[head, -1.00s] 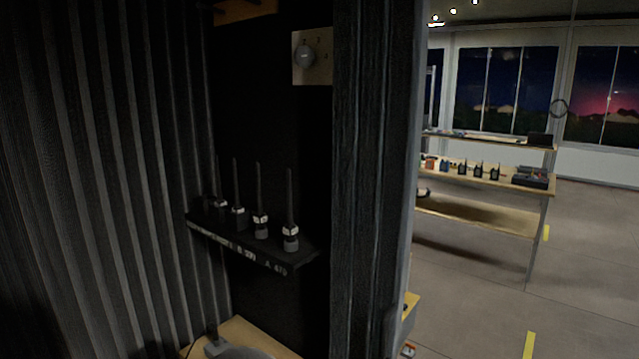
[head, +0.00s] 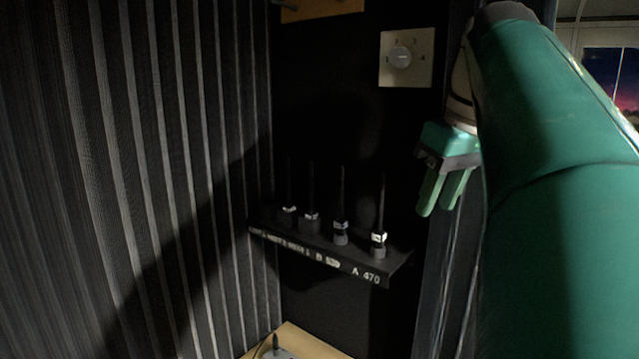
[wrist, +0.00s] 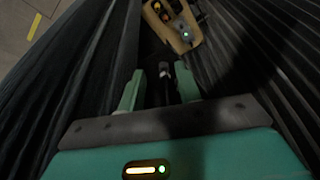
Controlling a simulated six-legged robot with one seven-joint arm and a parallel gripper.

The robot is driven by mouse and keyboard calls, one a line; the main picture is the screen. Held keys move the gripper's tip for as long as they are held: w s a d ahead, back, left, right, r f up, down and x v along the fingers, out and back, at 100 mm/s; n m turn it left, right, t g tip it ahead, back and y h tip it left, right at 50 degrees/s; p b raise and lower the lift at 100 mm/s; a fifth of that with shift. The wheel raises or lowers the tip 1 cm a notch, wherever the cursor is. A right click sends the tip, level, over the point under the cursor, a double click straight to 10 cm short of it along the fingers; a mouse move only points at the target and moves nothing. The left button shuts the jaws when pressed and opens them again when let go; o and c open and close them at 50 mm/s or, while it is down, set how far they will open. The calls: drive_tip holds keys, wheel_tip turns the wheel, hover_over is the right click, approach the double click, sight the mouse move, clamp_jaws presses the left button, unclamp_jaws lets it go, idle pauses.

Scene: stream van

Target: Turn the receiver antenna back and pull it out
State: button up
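Several thin black antennas stand upright in a row on a black shelf (head: 318,258) in the head view. The rightmost antenna (head: 381,212) has a grey base with a white band, above the label "A 470". I cannot tell from looks which is the receiver antenna. My gripper (head: 438,210) hangs to the right of the row and higher than the shelf, apart from the antennas. Its two green fingers are spread and look empty. They also show open in the wrist view (wrist: 158,82), with a small dark grey part beyond them that I cannot identify.
A pale dial plate (head: 420,74) is on the dark back wall. A ridged dark wall (head: 130,170) closes the left side. A wooden surface (head: 318,345) with a grey device lies below; the wrist view shows a lit device (wrist: 184,28) there.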

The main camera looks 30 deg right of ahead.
drive_tip(key=d, duration=0.1)
hover_over(379, 230)
drive_tip(key=f, duration=0.3)
drive_tip(key=shift+w+d+f, duration=0.1)
drive_tip(key=shift+d+f, duration=0.1)
drive_tip(key=shift+f, duration=0.15)
drive_tip(key=shift+w+f, duration=0.1)
drive_tip(key=shift+f, duration=0.25)
clamp_jaws()
